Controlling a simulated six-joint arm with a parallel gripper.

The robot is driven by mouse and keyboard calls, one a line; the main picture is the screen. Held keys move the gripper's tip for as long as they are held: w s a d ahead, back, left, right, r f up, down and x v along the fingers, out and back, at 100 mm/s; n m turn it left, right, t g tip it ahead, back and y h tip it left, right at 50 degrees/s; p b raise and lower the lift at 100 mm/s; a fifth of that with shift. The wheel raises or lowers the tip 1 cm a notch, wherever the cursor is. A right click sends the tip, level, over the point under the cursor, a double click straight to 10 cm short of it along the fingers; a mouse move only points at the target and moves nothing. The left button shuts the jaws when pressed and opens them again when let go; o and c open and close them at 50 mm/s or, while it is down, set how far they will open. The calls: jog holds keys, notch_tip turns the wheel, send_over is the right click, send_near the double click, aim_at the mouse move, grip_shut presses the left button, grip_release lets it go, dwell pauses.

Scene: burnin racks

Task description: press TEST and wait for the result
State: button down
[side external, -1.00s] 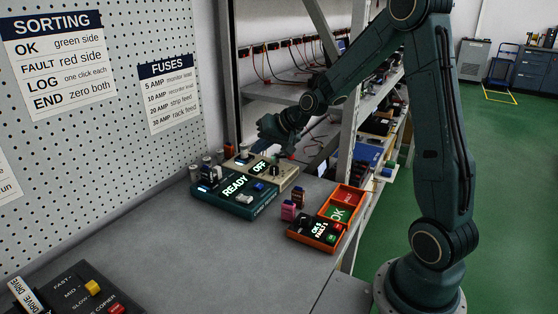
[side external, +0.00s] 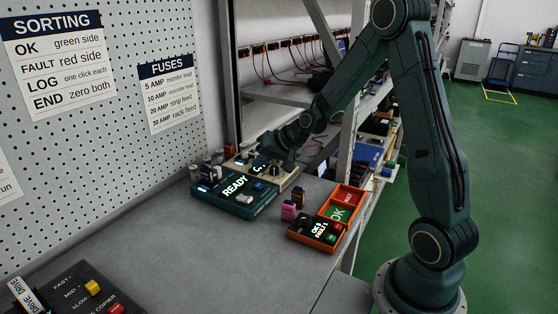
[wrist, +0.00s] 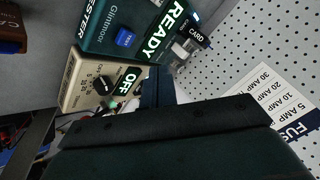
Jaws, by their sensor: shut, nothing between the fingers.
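The teal tester (side external: 236,203) stands on the bench in the side view, its display (side external: 235,185) reading READY. A blue button (side external: 258,186) is on its top; it also shows in the wrist view (wrist: 124,38), its lettering too small to read. My gripper (wrist: 158,72) is shut and empty, its fingertips beside the OFF display (wrist: 128,82) of the beige unit (wrist: 72,75) and short of the tester in that picture. In the side view my gripper is over the beige unit and partly hides its display. Contact cannot be told.
The beige unit has a black knob (wrist: 103,85). A small module labelled CARD (wrist: 184,48) sits at the tester. An orange counter (side external: 317,231), an orange tray (side external: 330,222) and pink and brown upright pieces (side external: 289,210) stand to the right. The front bench is mostly clear.

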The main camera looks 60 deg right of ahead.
jog(key=shift+f, duration=2.15)
jog(key=shift+f, duration=0.9)
dwell(1.7)
jog(key=shift+r, duration=0.9)
jog(key=shift+r, duration=0.1)
jog(key=shift+r, duration=2.4)
